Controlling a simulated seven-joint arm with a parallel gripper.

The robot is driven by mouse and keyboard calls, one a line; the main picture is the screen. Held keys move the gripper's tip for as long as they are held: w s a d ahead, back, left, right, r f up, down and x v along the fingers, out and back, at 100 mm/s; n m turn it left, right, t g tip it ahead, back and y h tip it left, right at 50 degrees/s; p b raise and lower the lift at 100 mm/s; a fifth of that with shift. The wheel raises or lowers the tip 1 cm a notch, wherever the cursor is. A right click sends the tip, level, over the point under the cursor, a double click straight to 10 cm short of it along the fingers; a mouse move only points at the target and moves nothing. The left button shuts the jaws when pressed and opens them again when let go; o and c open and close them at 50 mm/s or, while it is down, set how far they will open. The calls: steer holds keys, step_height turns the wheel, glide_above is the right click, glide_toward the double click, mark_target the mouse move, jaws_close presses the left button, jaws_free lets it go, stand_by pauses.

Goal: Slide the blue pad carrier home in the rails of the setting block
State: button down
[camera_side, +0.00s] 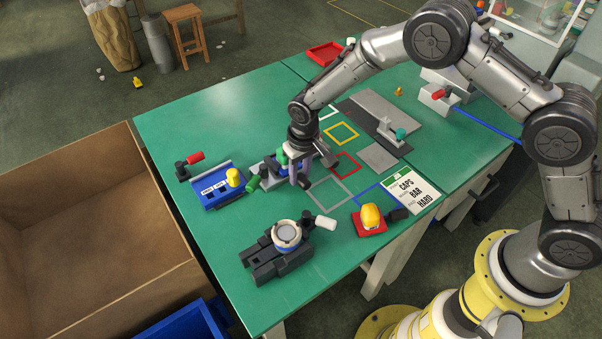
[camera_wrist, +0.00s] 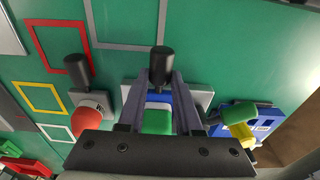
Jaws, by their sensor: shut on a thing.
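The blue pad carrier (camera_wrist: 158,98) shows as a blue piece with a green block (camera_wrist: 155,122) between my fingers in the wrist view. My gripper (camera_wrist: 160,105) is shut on the carrier, a finger on each side. The grey setting block (camera_wrist: 201,100) lies under and beside the fingers. In the side view my gripper (camera_side: 294,178) points down over the setting block (camera_side: 262,192), and only bits of the carrier (camera_side: 284,170) show. The fingers and wrist hide the rails, so I cannot tell how far the carrier sits in them.
A black knob (camera_wrist: 160,62) stands just beyond the fingertips. A dark fixture with a round cup (camera_side: 287,234) and a yellow-domed red block (camera_side: 370,217) stand nearer the front.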

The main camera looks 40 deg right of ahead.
steer(key=shift+w, duration=0.2)
steer(key=c, duration=0.5)
jaws_free()
steer(key=shift+r, duration=0.1)
